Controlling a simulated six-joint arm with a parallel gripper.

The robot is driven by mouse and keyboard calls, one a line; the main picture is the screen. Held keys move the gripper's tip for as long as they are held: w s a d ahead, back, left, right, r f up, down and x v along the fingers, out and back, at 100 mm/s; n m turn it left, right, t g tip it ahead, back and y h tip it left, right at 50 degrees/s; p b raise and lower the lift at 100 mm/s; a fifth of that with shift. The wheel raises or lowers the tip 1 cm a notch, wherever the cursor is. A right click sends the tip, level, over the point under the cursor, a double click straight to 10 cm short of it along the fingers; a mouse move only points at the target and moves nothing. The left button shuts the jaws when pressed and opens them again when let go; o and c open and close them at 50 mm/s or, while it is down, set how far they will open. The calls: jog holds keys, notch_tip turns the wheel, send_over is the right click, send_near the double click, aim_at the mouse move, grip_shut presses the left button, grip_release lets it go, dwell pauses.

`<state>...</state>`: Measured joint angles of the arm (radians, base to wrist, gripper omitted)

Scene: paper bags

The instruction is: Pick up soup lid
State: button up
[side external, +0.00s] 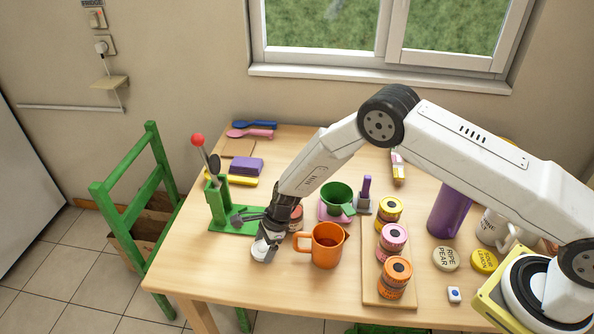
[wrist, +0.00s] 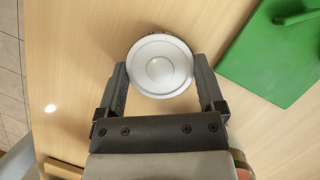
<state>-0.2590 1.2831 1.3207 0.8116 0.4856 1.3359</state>
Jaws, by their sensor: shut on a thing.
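A round white lid-like thing (wrist: 160,66) with a raised centre lies between my fingers in the wrist view. I take it for the soup lid, though no lettering on it is readable. My gripper (wrist: 162,90) is shut on it, one finger at each side. In the side view my gripper (side external: 276,226) points down at the table's front left, with the white thing (side external: 262,249) at its tips. I cannot tell whether it touches the table or what is under it.
An orange mug (side external: 327,246) stands close to the right of my gripper. A board (side external: 371,270) with several stacked cans, and loose lids (side external: 446,259), are on the right. The table's front left edge is near.

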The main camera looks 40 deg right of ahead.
aim_at(259, 250)
jog(key=shift+r, duration=1.55)
jog(key=s+d+r, duration=0.4)
jog(key=s+r, duration=0.6)
jog(key=s, duration=0.3)
jog(key=shift+s, duration=0.15)
jog(key=shift+d, duration=0.1)
jog(key=w, duration=0.2)
jog(key=w+d+m, duration=0.1)
jog(key=w, duration=0.2)
jog(key=w+d+m, duration=0.1)
jog(key=w, duration=0.2)
jog(key=shift+d+r+t, duration=0.25)
jog(key=shift+r+t, duration=0.1)
jog(key=shift+t, duration=0.05)
jog(key=w+d+r+m, duration=0.1)
jog(key=w+d+m, duration=0.1)
jog(key=w+d, duration=0.3)
jog(key=w, duration=0.3)
jog(key=shift+r+m+t+h, duration=0.25)
jog(key=shift+m+t+h, duration=0.15)
jog(key=shift+f, duration=0.2)
